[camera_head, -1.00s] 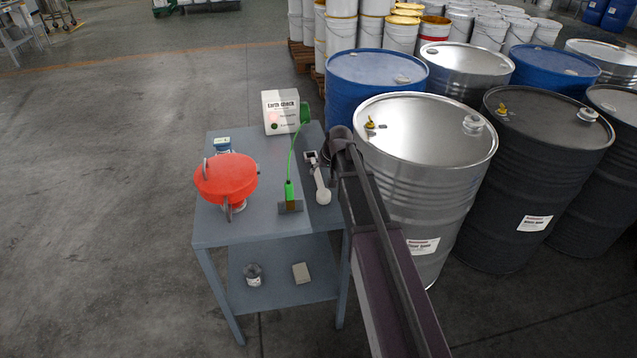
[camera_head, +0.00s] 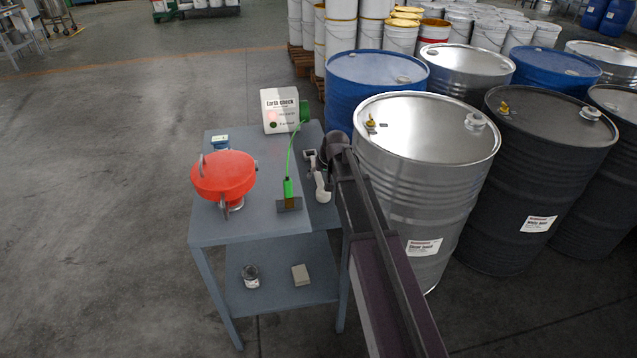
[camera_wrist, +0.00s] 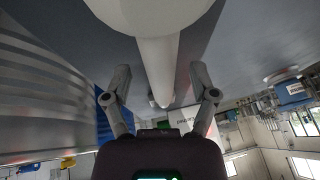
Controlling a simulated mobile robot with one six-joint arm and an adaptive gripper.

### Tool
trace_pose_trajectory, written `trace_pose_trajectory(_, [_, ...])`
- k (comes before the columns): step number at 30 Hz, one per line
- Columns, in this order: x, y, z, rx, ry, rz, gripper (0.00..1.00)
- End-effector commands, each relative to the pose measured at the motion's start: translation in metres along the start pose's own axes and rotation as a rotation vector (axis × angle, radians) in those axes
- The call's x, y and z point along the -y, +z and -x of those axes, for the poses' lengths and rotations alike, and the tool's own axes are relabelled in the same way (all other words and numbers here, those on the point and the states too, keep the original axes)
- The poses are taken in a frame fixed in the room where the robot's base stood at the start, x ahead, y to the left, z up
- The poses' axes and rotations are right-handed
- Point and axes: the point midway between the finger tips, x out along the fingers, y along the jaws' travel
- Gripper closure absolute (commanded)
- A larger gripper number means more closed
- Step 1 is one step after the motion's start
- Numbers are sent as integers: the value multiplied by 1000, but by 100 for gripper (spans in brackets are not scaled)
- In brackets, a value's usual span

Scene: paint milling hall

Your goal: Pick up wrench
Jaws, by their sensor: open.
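A pale tool (camera_head: 322,195), with a rounded near end and a square head, lies on the right side of the grey-blue table (camera_head: 225,238). I take it for the wrench, though its shape is not fully clear. In the wrist view its pale shaft (camera_wrist: 157,60) runs between my fingers, with the wide rounded end at the top edge. My gripper (camera_wrist: 160,78) is open, one finger on each side of the shaft, with gaps to both. I cannot tell the depth between them. In the head view my arm's end hides part of the area beside the tool.
A red funnel-like vessel (camera_head: 224,175), a green-handled clamp (camera_head: 288,190) with cable and a white "Earth check" box (camera_head: 280,108) share the tabletop. A silver drum (camera_head: 425,180) stands close on the right, with more drums behind. The floor at left is clear.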

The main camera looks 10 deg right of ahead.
Motion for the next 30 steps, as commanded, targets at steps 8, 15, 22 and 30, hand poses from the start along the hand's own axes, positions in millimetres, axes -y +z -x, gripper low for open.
trace_pose_trajectory(8, [0,0,-12,0,0,0,25])
trace_pose_trajectory(15, [1,0,-12,0,0,1,25])
trace_pose_trajectory(22, [1,0,-12,0,0,1,25])
trace_pose_trajectory(30, [1,0,-12,0,0,1,78])
